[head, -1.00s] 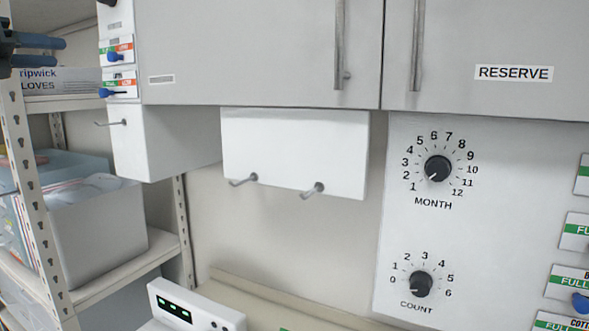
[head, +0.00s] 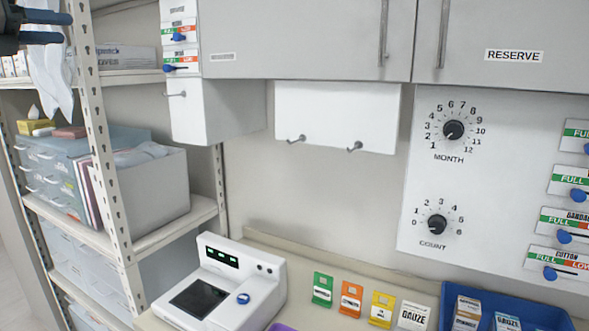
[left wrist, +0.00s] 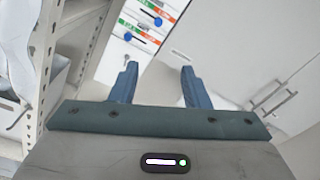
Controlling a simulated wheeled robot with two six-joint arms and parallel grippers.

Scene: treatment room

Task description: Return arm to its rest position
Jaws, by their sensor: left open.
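My left gripper (head: 44,27) shows at the top left corner of the head view, in front of the upper shelf. In the left wrist view its two blue fingers (left wrist: 156,85) stand apart with nothing between them. Beyond them are the small slider labels (left wrist: 145,28) and the grey cabinet doors (left wrist: 245,45). The slider labels also show in the head view (head: 180,40), to the right of the gripper and apart from it. My right gripper is not in view.
A metal shelf (head: 107,160) with bins stands at the left. The RESERVE cabinet (head: 480,45) hangs above a dial panel (head: 480,180). Hooks stick out of a white box (head: 340,110). A white device (head: 225,285), coloured cards (head: 350,298) and a blue bin (head: 447,300) stand on the counter.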

